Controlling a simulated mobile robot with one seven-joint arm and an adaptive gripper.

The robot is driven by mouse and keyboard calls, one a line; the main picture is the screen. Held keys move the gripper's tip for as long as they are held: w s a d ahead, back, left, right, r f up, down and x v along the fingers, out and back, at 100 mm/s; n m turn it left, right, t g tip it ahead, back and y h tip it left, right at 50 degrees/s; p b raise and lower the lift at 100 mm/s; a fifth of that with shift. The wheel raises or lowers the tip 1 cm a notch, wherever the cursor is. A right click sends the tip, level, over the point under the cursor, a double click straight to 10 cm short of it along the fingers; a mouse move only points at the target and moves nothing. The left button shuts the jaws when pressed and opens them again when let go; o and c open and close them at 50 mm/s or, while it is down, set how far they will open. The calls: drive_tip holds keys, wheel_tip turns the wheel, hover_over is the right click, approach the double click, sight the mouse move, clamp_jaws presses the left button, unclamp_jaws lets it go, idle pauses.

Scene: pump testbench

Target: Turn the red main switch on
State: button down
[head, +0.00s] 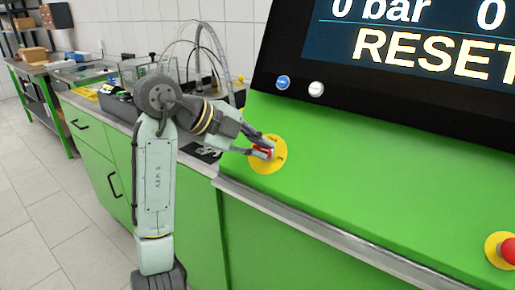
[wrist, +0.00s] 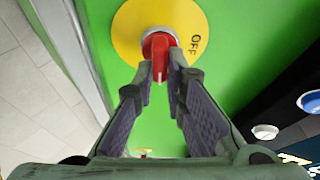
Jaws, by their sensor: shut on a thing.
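The red main switch (head: 262,152) sits on a round yellow plate (head: 275,161) on the sloped green panel, at the middle of the head view. In the wrist view the red knob (wrist: 158,54) stands out from the yellow plate (wrist: 190,20), where the word OFF shows to its right. My gripper (head: 264,150) reaches the switch from the left. In the wrist view my gripper (wrist: 160,78) has one finger on each side of the knob's handle, shut on it. A white line on the handle points toward the bottom of the wrist view.
A blue button (head: 282,82) and a white button (head: 316,89) lie above the switch, under the large display (head: 420,50). A red stop button (head: 508,251) on yellow is at the far right. A metal edge (head: 330,232) runs below the panel.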

drive_tip(key=shift+d+f+m, duration=0.1)
drive_tip(key=shift+d+m, duration=0.05)
drive_tip(key=shift+m, duration=0.45)
drive_tip(key=c, duration=1.6)
unclamp_jaws()
drive_tip(key=shift+c, duration=0.2)
drive_tip(key=v, duration=1.2)
drive_tip(key=shift+w, duration=0.2)
drive_tip(key=shift+w+d, duration=0.1)
